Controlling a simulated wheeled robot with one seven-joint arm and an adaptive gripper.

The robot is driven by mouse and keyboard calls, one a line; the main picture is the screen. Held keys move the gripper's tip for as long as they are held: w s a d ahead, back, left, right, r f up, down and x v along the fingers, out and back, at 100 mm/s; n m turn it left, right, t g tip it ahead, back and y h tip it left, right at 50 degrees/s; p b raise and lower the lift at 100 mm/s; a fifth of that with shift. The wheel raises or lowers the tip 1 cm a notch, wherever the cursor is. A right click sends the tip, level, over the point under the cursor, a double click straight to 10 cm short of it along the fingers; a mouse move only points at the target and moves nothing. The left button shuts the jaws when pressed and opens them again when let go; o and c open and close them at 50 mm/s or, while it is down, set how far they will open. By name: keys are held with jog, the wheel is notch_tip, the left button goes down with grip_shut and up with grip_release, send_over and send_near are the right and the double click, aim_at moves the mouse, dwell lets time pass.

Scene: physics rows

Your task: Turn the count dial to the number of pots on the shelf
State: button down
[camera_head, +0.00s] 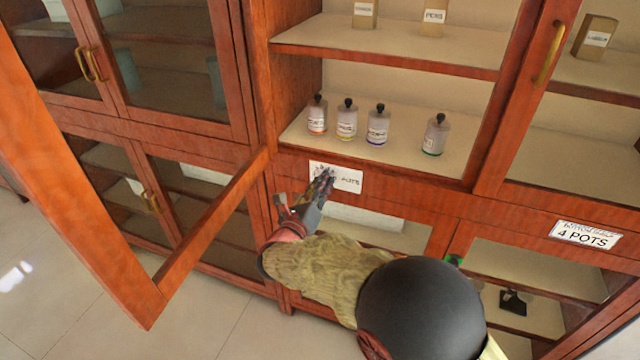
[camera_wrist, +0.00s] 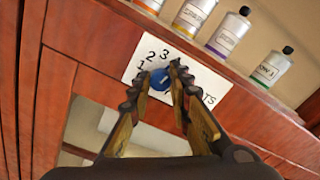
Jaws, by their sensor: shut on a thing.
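The blue count dial (camera_wrist: 160,81) sits on a white card (camera_wrist: 196,90) on the cabinet's front rail. The card shows the numbers 1, 2 and 3 and part of the word POTS; the fingers hide the rest. The same card (camera_head: 349,179) shows in the head view, under the open shelf. My gripper (camera_wrist: 158,78) is shut on the dial, one finger on each side. I cannot tell which number the dial points to. Several labelled pots with black knobs stand on the shelf (camera_head: 405,152): three together, including one purple-banded pot (camera_head: 377,127), and one green-banded pot (camera_head: 436,136) apart at right.
An open door frame (camera_head: 215,215) juts out left of my arm. Boxes, one marked POTS (camera_head: 433,23), stand on the upper shelf (camera_head: 390,55). A sign (camera_head: 587,235) at right reads "4 POTS", with blurred smaller text above. Glass-fronted cabinets surround the open bay.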

jog(key=shift+f+m, duration=0.15)
jog(key=shift+m, duration=0.35)
jog(key=c, duration=1.6)
grip_release()
jog(key=shift+c, duration=0.2)
jog(key=shift+s, duration=0.15)
jog(key=v, duration=1.1)
jog(key=shift+s+a, duration=0.15)
jog(key=shift+s, duration=0.2)
